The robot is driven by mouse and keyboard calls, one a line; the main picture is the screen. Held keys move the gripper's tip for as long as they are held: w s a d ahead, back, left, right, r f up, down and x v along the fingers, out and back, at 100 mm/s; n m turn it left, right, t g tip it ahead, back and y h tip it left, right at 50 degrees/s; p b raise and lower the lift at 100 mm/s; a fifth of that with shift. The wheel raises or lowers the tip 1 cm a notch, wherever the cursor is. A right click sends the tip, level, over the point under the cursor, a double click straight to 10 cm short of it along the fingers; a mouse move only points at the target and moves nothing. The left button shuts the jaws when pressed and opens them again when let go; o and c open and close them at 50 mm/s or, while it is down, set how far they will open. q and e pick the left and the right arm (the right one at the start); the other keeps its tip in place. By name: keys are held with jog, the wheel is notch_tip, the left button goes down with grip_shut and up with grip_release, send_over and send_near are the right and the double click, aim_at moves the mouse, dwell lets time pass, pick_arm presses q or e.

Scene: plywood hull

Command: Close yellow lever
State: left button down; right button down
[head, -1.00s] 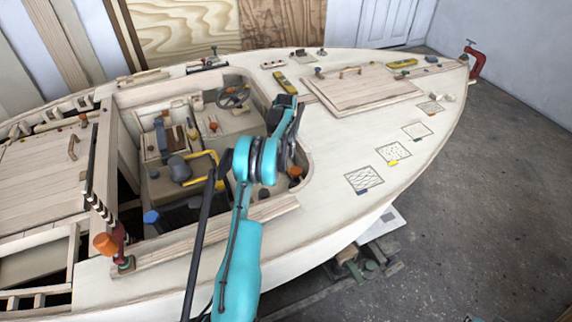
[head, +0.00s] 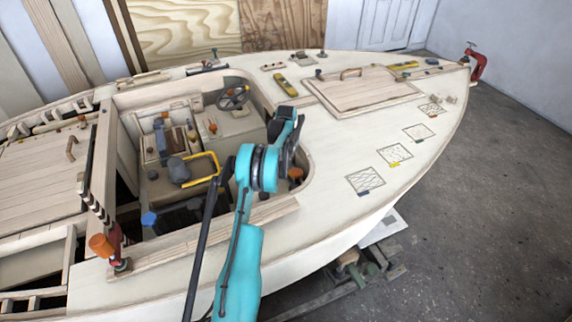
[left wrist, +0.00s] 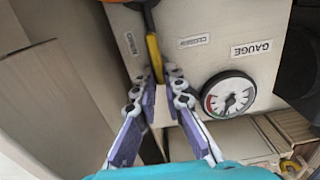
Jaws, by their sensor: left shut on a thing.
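The yellow lever (left wrist: 153,50) hangs down in the left wrist view from a dark and orange mount (left wrist: 140,3) on a pale panel. My left gripper (left wrist: 163,77) has its purple-grey fingers closed around the lever's lower end. A small label (left wrist: 131,43) sits left of the lever, and another (left wrist: 193,41), which seems to read CLOSED, sits right of it. In the head view my teal left arm reaches over the cockpit, and its fingers and the lever are hidden there. My right gripper is in neither view.
A round gauge (left wrist: 229,95) under a GAUGE label (left wrist: 251,48) sits close right of the fingers. In the head view the cockpit holds a steering wheel (head: 233,97) and a yellow-framed part (head: 204,168). An orange knob (head: 295,173) stands just right of my arm.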

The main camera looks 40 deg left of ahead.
pick_arm(q)
jog(key=shift+m, duration=0.3)
jog(key=m+p, duration=0.1)
jog(key=m, duration=0.3)
jog(key=shift+m, duration=0.3)
jog(key=m, duration=0.5)
jog(key=shift+p, duration=0.4)
jog(key=m, duration=0.4)
jog(key=shift+m, duration=1.8)
jog(key=shift+p, duration=0.3)
jog(key=c, duration=1.6)
grip_release()
